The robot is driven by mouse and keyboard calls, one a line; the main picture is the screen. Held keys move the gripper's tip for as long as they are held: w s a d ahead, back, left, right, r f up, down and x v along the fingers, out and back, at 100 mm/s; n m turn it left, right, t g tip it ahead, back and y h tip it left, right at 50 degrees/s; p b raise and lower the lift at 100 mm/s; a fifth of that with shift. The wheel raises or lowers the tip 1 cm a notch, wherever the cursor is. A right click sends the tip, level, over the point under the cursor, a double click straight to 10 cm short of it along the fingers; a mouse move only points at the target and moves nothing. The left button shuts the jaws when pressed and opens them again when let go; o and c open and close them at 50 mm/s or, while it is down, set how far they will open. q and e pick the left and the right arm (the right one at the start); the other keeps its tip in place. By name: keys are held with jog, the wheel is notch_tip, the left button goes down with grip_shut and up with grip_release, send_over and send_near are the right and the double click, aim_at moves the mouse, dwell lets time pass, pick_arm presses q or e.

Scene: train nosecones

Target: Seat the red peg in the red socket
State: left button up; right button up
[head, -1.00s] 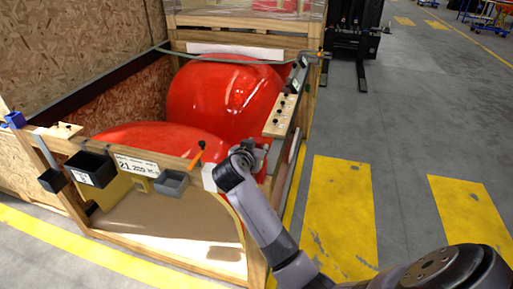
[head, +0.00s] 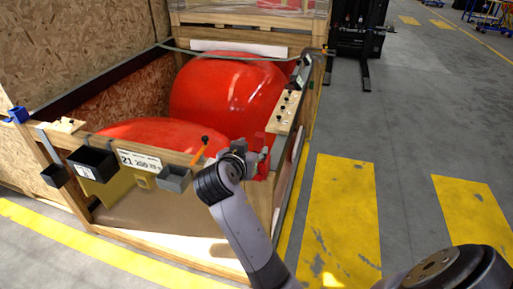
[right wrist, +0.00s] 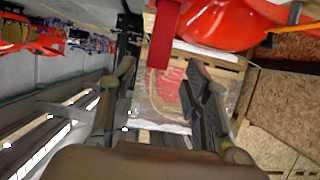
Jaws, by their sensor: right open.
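My right gripper (head: 248,163) is at the crate's front right corner, seen partly from behind. In the right wrist view its two dark fingers (right wrist: 163,95) stand apart with nothing between their tips. A small upright red piece (head: 264,148) shows just beyond the gripper in the head view. A red bar (right wrist: 163,38) hangs in from the top of the right wrist view, in line with the gap between the fingers. I cannot tell whether these are the red peg or the red socket. No other socket can be made out. My left gripper is not in view.
A wooden crate (head: 160,252) holds large glossy red nosecones (head: 228,95). Black bins (head: 93,165) and a grey bin (head: 173,179) hang on its front rail, near an orange-handled tool (head: 199,150). A board with black knobs (head: 284,112) lies on the right rail.

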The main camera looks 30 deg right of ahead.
jog(key=shift+v, duration=1.45)
jog(key=w+a+f+n+y, duration=0.1)
jog(key=a+f+n+y, duration=0.2)
jog(key=f, duration=1)
jog(key=w+a+f+n+y, duration=0.1)
jog(key=w+a+f+n, duration=0.3)
jog(key=f, duration=0.9)
jog(key=s+a+f+n+g+y, duration=0.1)
jog(key=s+f+n+g+y, duration=0.15)
jog(key=s+f, duration=0.65)
jog(key=s+a+f+n+g+y, duration=0.1)
jog(key=s+f+n+y, duration=0.3)
jog(key=f, duration=0.9)
jog(key=s+d+f+g, duration=0.1)
jog(key=s+f, duration=0.5)
jog(key=s, duration=0.6)
jog(key=s+d+f+g, duration=0.1)
jog(key=s+f, duration=0.5)
jog(key=s, duration=0.7)
jog(key=s+d+f+m+g, duration=0.1)
jog(key=s+f, duration=0.5)
jog(key=s, duration=0.6)
jog(key=shift+s+d+g, duration=0.2)
jog(key=shift+s+g, duration=0.05)
jog(key=shift+g, duration=0.5)
jog(key=shift+o, duration=0.5)
jog(key=shift+w+f, duration=0.1)
